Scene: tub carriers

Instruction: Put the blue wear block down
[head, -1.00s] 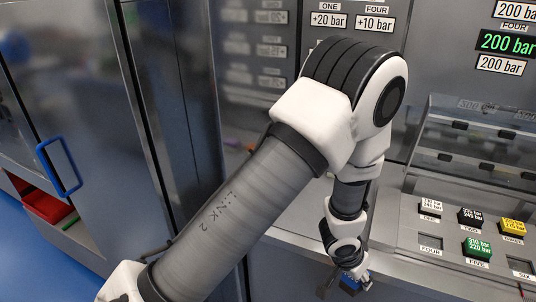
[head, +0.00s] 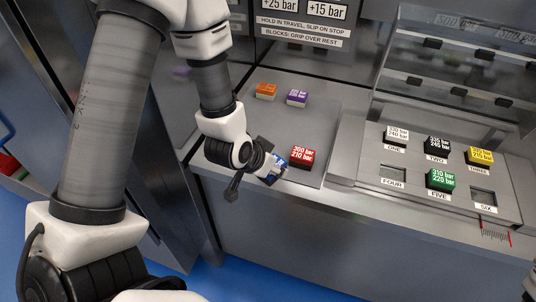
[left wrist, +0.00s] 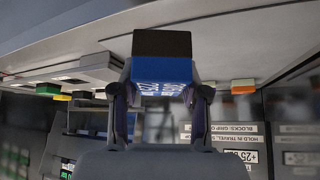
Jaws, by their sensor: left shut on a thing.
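The blue wear block (head: 277,165) is in my left gripper (head: 272,172), near the front of the grey counter (head: 240,128). In the left wrist view the block (left wrist: 162,75) shows a blue body with a black end, between the two fingers of my left gripper (left wrist: 160,95). The block is just left of a red block (head: 302,157) standing on the counter. I cannot tell whether the blue block touches the counter or the red block.
Orange (head: 265,91) and purple (head: 297,97) blocks stand at the back of the counter. The raised panel (head: 425,212) at right holds white, black, yellow and green blocks; pockets FOUR (head: 393,175) and SIX (head: 483,197) are empty. The counter's middle is clear.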

